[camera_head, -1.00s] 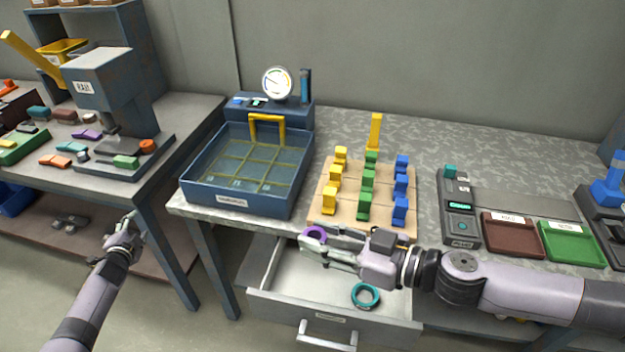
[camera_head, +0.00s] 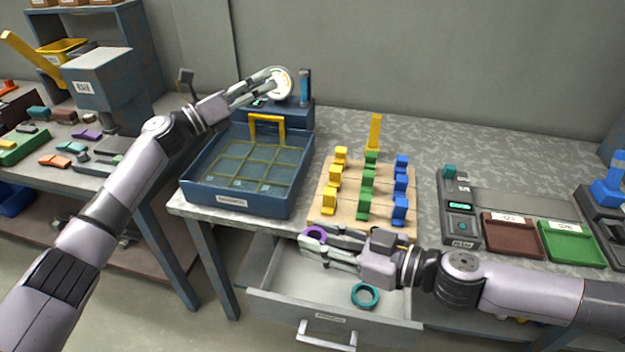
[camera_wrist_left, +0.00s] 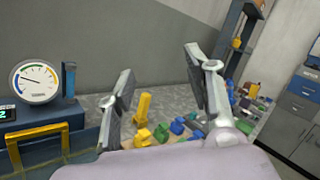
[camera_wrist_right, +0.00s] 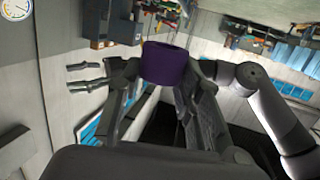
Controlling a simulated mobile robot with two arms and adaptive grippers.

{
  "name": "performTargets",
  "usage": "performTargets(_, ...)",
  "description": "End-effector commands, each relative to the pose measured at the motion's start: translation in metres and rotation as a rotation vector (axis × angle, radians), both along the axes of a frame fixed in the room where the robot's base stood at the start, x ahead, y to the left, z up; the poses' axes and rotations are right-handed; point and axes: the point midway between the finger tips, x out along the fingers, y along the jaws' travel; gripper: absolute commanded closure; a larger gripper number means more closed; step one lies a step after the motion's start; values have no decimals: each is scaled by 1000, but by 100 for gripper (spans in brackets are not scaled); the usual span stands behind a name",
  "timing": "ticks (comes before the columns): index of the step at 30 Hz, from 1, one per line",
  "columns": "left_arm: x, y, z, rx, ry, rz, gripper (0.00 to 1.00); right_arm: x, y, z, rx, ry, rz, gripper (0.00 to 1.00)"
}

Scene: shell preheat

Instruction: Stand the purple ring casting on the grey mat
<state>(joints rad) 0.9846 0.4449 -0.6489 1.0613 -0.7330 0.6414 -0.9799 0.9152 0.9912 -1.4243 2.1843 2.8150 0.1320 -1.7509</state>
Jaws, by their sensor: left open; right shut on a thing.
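The purple ring casting (camera_head: 314,235) is in my right gripper (camera_head: 318,244), held between the fingertips over the open drawer, by the table's front edge. In the right wrist view the purple ring (camera_wrist_right: 163,64) shows as a dark purple band between the fingers. My left gripper (camera_head: 268,84) is open and empty, high in front of the dial gauge at the back of the blue tray. The left wrist view shows its two fingers (camera_wrist_left: 160,75) wide apart with nothing between them. I cannot pick out the grey mat for sure in these views.
The open drawer (camera_head: 275,282) holds a teal ring (camera_head: 365,295). A wooden board (camera_head: 346,213) with yellow, green and blue blocks stands behind my right gripper. The blue tray (camera_head: 235,200) has a yellow handle. Red (camera_head: 512,236) and green trays (camera_head: 571,243) stand at the right.

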Motion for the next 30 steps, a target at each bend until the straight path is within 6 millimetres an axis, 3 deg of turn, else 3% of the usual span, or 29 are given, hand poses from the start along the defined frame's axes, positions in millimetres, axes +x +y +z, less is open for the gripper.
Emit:
performTargets(1,-13,-26,16,73,-86,-62,53,0,0,0,0,0,0,100)
performTargets(3,-34,-60,32,180,-210,-148,53,0,0,0,0,0,0,100)
performTargets(7,-82,-118,52,389,-468,-323,53,0,0,0,1,0,0,100)
performTargets(11,-141,-169,57,622,-785,-535,53,0,0,0,0,0,0,100)
performTargets(15,-212,-201,39,905,-1206,-842,53,0,0,0,0,0,0,100)
performTargets(18,-250,-200,17,1086,-1495,-1096,53,0,0,0,0,0,0,100)
performTargets(21,-273,-183,-3,1226,-1730,-1362,53,0,0,0,0,0,0,100)
performTargets(25,-285,-153,-18,1336,-1927,-1682,53,0,0,0,0,0,0,100)
performTargets(30,-288,-124,-22,1385,-2028,-1955,53,0,0,0,0,0,0,100)
